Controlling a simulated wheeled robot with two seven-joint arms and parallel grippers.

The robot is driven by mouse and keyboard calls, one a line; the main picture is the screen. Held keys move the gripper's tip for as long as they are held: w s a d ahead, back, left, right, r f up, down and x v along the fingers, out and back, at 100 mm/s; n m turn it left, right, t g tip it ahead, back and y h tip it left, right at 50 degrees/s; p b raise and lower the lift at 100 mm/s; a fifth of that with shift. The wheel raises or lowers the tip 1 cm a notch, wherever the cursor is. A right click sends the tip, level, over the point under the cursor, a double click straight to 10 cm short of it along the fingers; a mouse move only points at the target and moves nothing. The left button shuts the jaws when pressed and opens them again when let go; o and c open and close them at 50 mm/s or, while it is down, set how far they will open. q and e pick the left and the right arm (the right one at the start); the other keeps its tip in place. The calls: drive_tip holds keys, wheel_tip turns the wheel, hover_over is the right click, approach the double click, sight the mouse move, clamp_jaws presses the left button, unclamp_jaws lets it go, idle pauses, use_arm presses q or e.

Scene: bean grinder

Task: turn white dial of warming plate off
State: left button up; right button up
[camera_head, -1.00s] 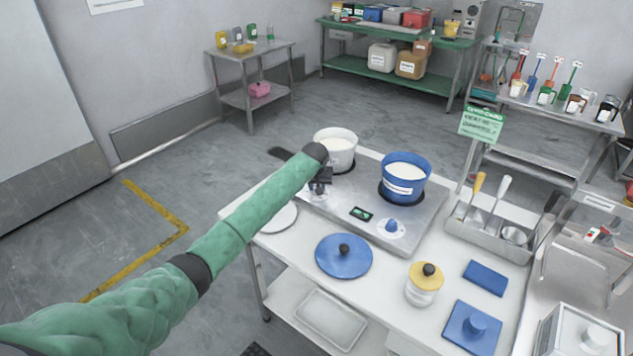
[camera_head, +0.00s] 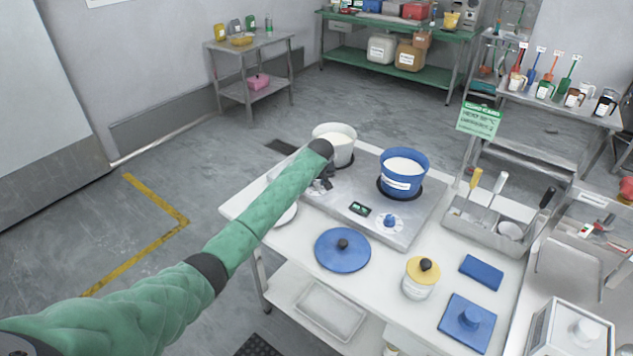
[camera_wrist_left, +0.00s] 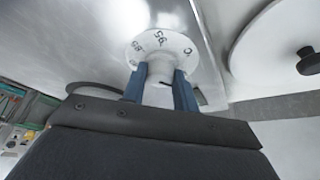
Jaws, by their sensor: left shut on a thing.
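The white dial (camera_wrist_left: 158,66) has a round base with printed numbers and shows in the left wrist view. My left gripper (camera_wrist_left: 161,82) is shut on its knob, one blue-grey finger on each side. In the head view, my left gripper (camera_head: 322,182) is at the left part of the steel warming plate (camera_head: 345,226), where my arm mostly hides the white dial. A white pot (camera_head: 338,141) and a blue pot (camera_head: 403,175) stand on the plate. A blue dial (camera_head: 389,221) and a small display (camera_head: 360,209) are to the right of my gripper. My right gripper is out of view.
A white lid (camera_wrist_left: 285,50) is near my left gripper. A utensil holder (camera_head: 490,222) stands to the right.

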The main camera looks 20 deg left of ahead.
use_arm(q)
drive_tip(key=o, duration=1)
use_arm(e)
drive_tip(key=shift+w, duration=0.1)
use_arm(q)
drive_tip(key=shift+r, duration=0.2)
drive_tip(key=shift+s+d+r+b, duration=0.1)
drive_tip(key=shift+s+r+b, duration=0.05)
drive_tip(key=shift+r+b, duration=0.15)
drive_tip(key=shift+b+v, duration=1)
drive_tip(key=shift+v, duration=2.4)
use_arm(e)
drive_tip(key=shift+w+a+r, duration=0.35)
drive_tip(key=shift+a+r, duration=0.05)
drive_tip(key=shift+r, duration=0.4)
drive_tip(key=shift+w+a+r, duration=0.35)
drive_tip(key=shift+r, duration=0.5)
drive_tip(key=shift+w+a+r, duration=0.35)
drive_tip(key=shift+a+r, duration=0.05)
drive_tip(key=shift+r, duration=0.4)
